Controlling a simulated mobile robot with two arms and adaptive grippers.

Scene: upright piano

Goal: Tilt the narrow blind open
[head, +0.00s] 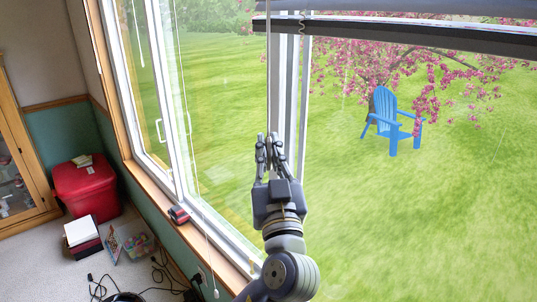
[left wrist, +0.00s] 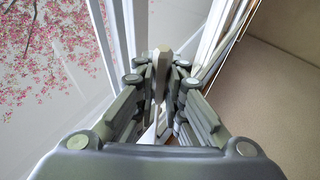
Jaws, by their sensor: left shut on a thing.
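A blind with dark slats (head: 420,42) hangs across the top right of the head view, in front of the window. A thin, pale wand (head: 268,85) runs straight down at the blind's left end. My left gripper (head: 270,142) is raised in front of the window frame and shut on the wand. In the left wrist view, the wand (left wrist: 162,60) stands between the fingers, its hexagonal end towards the camera. The fingers hide part of the wand. My right gripper is in neither view.
The window sill (head: 160,190) runs along the left, with a small red and grey object (head: 179,214) on it. Thin white cords (head: 185,110) hang by the left panes. A red stool (head: 87,189), boxes and black cables lie on the floor. A blue chair (head: 393,122) stands outside.

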